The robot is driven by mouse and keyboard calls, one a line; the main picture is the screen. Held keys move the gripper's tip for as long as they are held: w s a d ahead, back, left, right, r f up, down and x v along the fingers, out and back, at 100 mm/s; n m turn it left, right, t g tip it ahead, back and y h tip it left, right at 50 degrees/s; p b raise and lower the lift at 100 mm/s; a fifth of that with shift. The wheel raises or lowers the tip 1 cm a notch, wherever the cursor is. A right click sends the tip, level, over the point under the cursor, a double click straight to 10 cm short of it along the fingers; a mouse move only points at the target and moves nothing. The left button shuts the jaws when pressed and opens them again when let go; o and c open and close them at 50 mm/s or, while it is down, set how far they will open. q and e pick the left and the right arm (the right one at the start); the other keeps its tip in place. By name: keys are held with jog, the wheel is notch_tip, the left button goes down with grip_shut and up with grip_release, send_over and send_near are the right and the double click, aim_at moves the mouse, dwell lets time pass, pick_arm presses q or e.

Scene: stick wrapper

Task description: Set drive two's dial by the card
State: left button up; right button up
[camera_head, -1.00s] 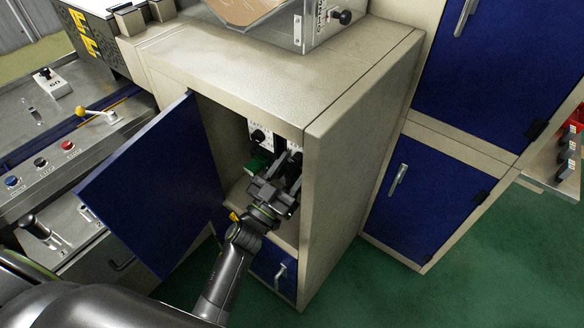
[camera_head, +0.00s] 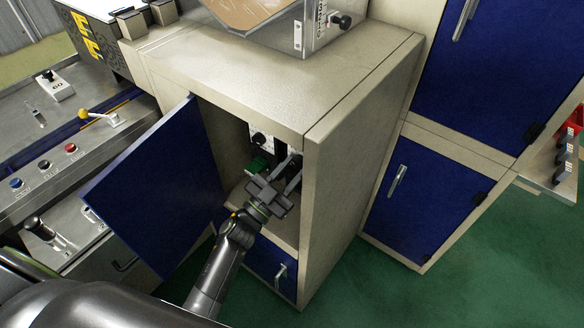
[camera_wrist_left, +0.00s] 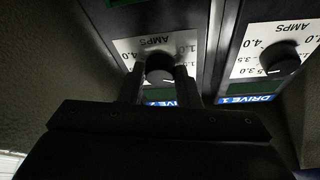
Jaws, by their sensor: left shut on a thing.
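In the left wrist view, my left gripper (camera_wrist_left: 160,82) has its fingers on either side of a round black dial (camera_wrist_left: 158,68), shut on it. The dial sits on a white plate marked AMPS, with 4.0 and 1.0 visible. The blue label (camera_wrist_left: 160,103) beside it is mostly hidden by the fingers. A second black dial (camera_wrist_left: 280,58), on the plate labelled DRIVE 1, stands free to the right. In the head view my left gripper (camera_head: 288,174) reaches inside the open cabinet, hiding the held dial. I make out no setting card. My right gripper is not in view.
The blue cabinet door (camera_head: 155,190) stands open left of my arm. The cabinet's right side wall (camera_head: 345,170) is close to the gripper. A green part (camera_head: 259,164) is inside the cabinet. A console with coloured buttons (camera_head: 43,164) stands at the left.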

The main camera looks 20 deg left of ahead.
pick_arm(q)
jog(key=m, duration=0.1)
jog(key=m+g+h+p, duration=0.1)
jog(key=m, duration=0.1)
jog(key=m+g+h+p, duration=0.1)
jog(key=m, duration=0.1)
jog(key=shift+a+r, duration=0.2)
jog(key=shift+r, duration=0.05)
jog(key=m+g+p, duration=0.1)
jog(key=m, duration=0.1)
jog(key=m+h+p, duration=0.1)
jog(key=m, duration=0.1)
jog(key=shift+w+a+r+m+g, duration=0.1)
jog(key=shift+m+g, duration=0.3)
jog(key=m+p, duration=0.1)
jog(key=m, duration=0.1)
jog(key=m+g+p, duration=0.1)
jog(key=shift+r+m+g, duration=0.15)
jog(key=shift+m+g, duration=0.15)
jog(key=shift+m, duration=0.1)
jog(key=shift+a+m+g+p, duration=0.1)
jog(key=shift+m+g+p, duration=0.4)
jog(key=shift+m, duration=0.6)
jog(key=o, duration=1)
jog(key=shift+c, duration=0.2)
